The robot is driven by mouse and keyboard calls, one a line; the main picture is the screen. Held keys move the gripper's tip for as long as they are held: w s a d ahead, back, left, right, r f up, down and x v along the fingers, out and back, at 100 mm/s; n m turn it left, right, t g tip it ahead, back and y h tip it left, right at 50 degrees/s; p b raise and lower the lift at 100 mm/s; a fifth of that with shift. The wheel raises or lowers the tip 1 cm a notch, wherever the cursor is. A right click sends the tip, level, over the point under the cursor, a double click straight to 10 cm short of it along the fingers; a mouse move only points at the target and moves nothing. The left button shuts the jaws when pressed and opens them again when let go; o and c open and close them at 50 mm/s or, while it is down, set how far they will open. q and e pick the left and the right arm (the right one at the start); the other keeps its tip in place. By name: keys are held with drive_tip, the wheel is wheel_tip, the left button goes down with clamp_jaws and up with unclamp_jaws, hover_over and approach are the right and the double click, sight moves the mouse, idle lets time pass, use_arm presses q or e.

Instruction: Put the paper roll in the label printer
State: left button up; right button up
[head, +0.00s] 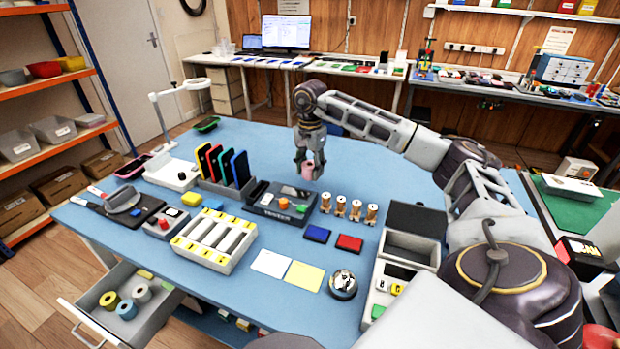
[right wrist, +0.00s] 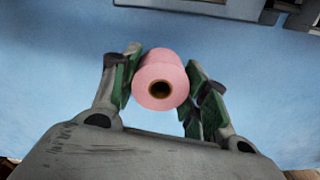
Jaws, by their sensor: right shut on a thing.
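A pink paper roll (head: 307,171) is held in my right gripper (head: 309,166), which points down above the blue table. In the right wrist view the pink roll (right wrist: 161,80) sits between the two green-padded fingers (right wrist: 163,85), its end with the dark core hole towards the camera. The label printer (head: 272,211), a dark box with a green and an orange button on top, stands on the table just in front and left of the roll. The roll is apart from the printer. The inside of the printer cannot be made out. My left gripper is not in view.
Several wooden spools (head: 340,205) stand right of the printer. Upright coloured phones in a rack (head: 225,190) stand to its left. A white battery tray (head: 214,262) is nearer. An open drawer (head: 90,310) holds other rolls. The table behind the gripper is clear.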

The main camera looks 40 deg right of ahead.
sight(310, 177)
drive_tip(key=shift+f, duration=0.45)
drive_tip(key=shift+f+b, duration=0.35)
drive_tip(key=shift+f, duration=1.1)
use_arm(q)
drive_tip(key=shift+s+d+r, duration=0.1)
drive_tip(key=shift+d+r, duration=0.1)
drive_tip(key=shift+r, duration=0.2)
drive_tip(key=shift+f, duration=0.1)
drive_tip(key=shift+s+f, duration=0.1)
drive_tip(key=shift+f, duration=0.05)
use_arm(e)
drive_tip(key=shift+f, duration=0.1)
